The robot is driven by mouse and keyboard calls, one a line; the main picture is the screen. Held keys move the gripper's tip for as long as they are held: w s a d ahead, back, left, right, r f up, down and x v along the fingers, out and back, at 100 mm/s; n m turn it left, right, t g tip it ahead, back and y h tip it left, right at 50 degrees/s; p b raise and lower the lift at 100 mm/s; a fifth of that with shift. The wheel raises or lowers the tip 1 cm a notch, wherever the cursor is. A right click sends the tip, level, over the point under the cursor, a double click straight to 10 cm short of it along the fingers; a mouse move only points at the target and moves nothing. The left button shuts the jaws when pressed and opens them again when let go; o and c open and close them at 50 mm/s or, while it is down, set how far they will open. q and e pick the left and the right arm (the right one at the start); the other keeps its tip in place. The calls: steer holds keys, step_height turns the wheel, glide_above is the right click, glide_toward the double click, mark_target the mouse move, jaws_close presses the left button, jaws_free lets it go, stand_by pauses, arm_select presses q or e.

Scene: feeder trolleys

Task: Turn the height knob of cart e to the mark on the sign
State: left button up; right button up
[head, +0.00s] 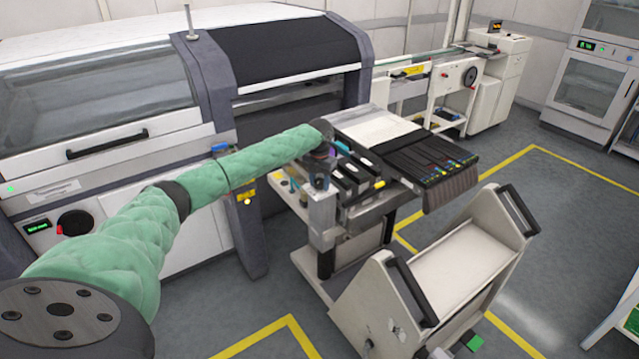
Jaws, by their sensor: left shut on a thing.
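A feeder cart (388,200) stands in front of the large machine, with black feeders on top. No letter on it is readable, so I cannot confirm it is cart e. My left gripper (323,240) points down at this cart's near left side, below the feeder bank. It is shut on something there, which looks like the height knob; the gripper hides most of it. The knob's pointer and scale cannot be made out. No sign with a readable mark shows. My right gripper is out of view.
A white trolley (465,255) with black handles stands close in front right of the cart. The large machine (150,120) fills the left and back. A conveyor unit with a black handwheel (470,77) stands behind. Yellow-marked floor (560,230) at right is open.

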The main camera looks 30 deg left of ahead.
mark_target(320, 181)
arm_select(q)
steer(key=shift+d+f+m, duration=0.1)
steer(key=shift+f+m, duration=0.2)
steer(key=o, duration=1)
steer(key=shift+c, duration=0.2)
steer(key=shift+r, duration=0.1)
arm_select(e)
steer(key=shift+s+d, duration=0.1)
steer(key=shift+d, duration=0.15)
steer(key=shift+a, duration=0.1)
arm_select(q)
steer(key=shift+w+r, duration=0.1)
steer(key=shift+r, duration=0.1)
step_height(320, 181, up, 6)
steer(key=b, duration=0.2)
steer(key=shift+r+b, duration=0.1)
steer(key=shift+b, duration=0.3)
steer(key=shift+r, duration=0.6)
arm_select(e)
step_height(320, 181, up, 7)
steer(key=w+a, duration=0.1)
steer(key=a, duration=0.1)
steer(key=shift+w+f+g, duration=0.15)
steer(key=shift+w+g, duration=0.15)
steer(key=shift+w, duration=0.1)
